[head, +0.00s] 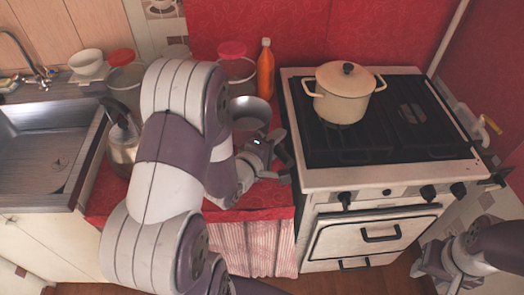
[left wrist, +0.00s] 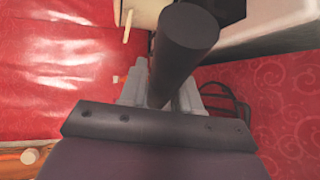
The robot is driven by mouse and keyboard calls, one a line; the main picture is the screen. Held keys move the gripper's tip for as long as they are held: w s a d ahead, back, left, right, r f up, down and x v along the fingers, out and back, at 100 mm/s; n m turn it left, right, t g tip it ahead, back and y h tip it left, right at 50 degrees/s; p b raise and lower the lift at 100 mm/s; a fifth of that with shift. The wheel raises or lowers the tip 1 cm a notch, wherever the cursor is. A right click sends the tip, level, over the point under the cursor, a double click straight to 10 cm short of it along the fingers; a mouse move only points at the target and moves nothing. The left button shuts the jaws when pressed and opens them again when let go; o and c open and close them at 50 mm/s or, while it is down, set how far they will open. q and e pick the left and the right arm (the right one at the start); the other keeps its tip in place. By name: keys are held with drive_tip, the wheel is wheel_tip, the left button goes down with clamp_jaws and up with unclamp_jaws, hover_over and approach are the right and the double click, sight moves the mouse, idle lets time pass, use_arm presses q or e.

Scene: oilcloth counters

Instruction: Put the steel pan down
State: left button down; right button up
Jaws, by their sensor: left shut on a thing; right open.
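The steel pan (head: 250,108) is at the back of the red counter, left of the stove, partly hidden behind my left arm. I cannot tell whether its base touches the counter. My left gripper (head: 272,158) is shut on the pan's dark handle, which fills the middle of the left wrist view (left wrist: 186,45) between the fingers. The pan's bowl is not clear in that view. My right gripper (head: 437,272) is open and empty at the lower right, in front of the stove.
The stove (head: 325,178) bears a lidded cream pot (head: 343,98). An orange bottle (head: 265,70) and red-lidded jars (head: 235,65) stand behind the pan. A kettle (head: 122,150) and sink (head: 40,150) are left. Some red counter (head: 255,205) is bare in front.

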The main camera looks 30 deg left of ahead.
use_arm(q)
wheel_tip(320, 180, down, 8)
drive_tip(key=b, duration=0.1)
drive_tip(key=shift+w+r, duration=0.2)
drive_tip(key=shift+r, duration=0.05)
drive_tip(key=c, duration=0.8)
unclamp_jaws()
drive_tip(key=shift+s, duration=0.15)
use_arm(e)
drive_tip(key=shift+w+f, duration=0.1)
drive_tip(key=shift+f, duration=0.8)
drive_tip(key=shift+r, duration=0.1)
